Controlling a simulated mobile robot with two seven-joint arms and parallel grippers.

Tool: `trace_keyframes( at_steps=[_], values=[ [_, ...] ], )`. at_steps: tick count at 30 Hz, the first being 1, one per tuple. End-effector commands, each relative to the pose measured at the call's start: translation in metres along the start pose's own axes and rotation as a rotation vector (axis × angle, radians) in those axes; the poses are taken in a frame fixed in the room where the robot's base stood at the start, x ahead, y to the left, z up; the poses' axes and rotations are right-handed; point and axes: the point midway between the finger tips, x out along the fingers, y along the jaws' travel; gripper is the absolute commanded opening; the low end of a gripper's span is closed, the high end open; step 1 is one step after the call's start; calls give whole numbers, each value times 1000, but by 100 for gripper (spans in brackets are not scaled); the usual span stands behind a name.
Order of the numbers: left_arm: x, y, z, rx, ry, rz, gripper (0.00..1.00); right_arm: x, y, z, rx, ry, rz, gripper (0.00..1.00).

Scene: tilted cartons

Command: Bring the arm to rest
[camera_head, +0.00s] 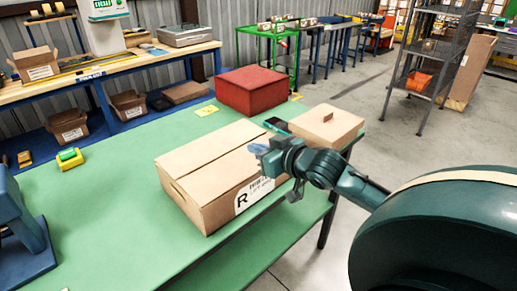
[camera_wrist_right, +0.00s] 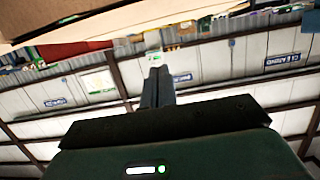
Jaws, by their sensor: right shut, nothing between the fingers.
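My right arm (camera_head: 345,180) reaches in from the right over the green table (camera_head: 110,210). Its gripper (camera_head: 257,148) is in front of the large brown carton marked R (camera_head: 205,165), near its right end, and hides part of it. I cannot tell whether it touches the carton. In the right wrist view the fingers (camera_wrist_right: 157,75) are together with nothing between them, and a tan surface, likely a carton (camera_wrist_right: 120,15), fills the top. My left gripper is not in view.
A smaller brown carton (camera_head: 327,126) stands right of the gripper, and a red box (camera_head: 248,91) behind. A yellow and green item (camera_head: 69,158) lies left. A blue device (camera_head: 20,230) stands at the lower left. The table's front middle is clear.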

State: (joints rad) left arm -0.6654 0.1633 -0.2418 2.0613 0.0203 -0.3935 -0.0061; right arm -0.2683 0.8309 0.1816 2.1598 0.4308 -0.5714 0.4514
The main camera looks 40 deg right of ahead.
Motion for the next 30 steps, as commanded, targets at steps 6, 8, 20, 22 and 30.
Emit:
trace_keyframes(
  at_steps=[6, 8, 20, 22, 30],
  values=[
    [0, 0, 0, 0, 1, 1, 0, -4, 0, 0, -1, 0, 0, 0],
    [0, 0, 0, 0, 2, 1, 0, -4, 0, 0, -1, 0, 0, 0],
    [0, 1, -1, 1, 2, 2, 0, -46, -67, 136, -39, -408, 38, 0],
    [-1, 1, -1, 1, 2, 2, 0, -62, -85, 161, -54, -508, 36, 0],
    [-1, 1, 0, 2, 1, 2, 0, -120, -139, 214, -80, -791, 4, 0]
  ],
)
